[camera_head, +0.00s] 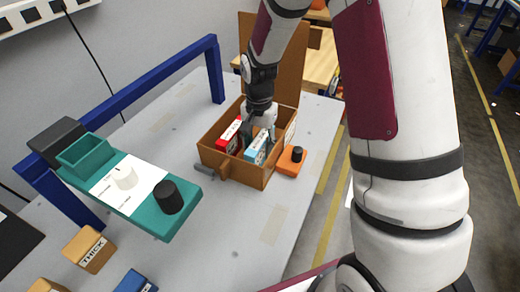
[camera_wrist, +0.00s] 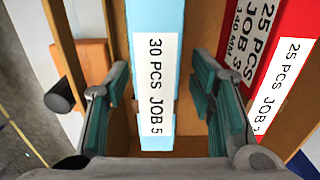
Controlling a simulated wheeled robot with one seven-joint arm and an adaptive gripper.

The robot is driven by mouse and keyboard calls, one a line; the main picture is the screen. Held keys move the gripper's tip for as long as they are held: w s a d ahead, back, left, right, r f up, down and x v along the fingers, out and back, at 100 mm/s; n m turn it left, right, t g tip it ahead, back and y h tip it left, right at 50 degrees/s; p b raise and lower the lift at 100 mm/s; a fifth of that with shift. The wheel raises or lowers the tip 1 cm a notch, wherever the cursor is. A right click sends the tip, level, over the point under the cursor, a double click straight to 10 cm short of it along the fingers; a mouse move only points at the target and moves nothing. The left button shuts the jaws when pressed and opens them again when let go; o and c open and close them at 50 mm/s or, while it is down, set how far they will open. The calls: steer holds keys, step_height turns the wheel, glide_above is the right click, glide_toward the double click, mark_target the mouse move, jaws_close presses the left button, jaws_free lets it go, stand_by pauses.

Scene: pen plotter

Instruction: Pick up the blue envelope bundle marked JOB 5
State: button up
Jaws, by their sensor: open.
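The light blue envelope bundle (camera_wrist: 178,60) has a white label reading "30 PCS JOB 5" and stands in a brown box (camera_head: 224,177). In the head view the blue bundle (camera_head: 256,151) is partly covered by my gripper. My gripper (camera_wrist: 160,110) is open in the wrist view, with one teal-padded finger on each side of the blue bundle. There are gaps between the pads and the bundle. In the head view my gripper (camera_head: 259,127) points down into the box.
Red bundles marked JOB 3 (camera_wrist: 288,75) stand close beside the right finger in the wrist view. An orange block with a black knob (camera_head: 289,163) sits outside the box. A teal panel (camera_head: 142,212) with knobs stands at the left.

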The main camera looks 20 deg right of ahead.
step_height(320, 180, down, 4)
steer(key=shift+d+f, duration=0.1)
steer(key=shift+d, duration=0.05)
steer(key=shift+c, duration=0.6)
jaws_close()
